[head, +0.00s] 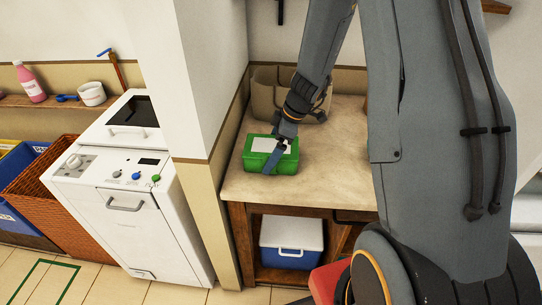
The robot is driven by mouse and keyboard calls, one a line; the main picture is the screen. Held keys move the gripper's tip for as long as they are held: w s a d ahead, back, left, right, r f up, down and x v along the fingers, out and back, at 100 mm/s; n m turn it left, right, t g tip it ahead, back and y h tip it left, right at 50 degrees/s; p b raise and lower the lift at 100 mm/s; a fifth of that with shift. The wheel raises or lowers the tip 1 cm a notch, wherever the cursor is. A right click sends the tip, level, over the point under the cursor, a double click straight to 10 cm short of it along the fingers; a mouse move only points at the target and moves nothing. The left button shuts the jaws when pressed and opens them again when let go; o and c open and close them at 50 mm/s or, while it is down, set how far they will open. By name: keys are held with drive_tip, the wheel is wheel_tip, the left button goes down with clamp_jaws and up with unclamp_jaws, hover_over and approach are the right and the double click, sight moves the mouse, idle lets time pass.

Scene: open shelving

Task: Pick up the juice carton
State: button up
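A green box (256,162) with a white label on top sits on the beige counter (325,180), near its left edge by the wall. It looks more like a low tub than a carton, and I cannot tell if it is the juice carton. No other carton is clearly visible. My gripper (272,160) reaches down from above, with its blue-grey finger in front of the green box and overlapping its right part. I cannot tell whether it touches the box or whether the fingers are apart.
A beige bin (265,92) stands at the back of the counter, behind my arm. A blue cooler with a white lid (291,238) is on the shelf below. A white washing machine (130,225) and a brown wicker basket (45,190) stand left, below a shelf with a pink bottle (31,84).

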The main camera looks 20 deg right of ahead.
drive_tip(key=shift+f, duration=0.15)
drive_tip(key=c, duration=0.8)
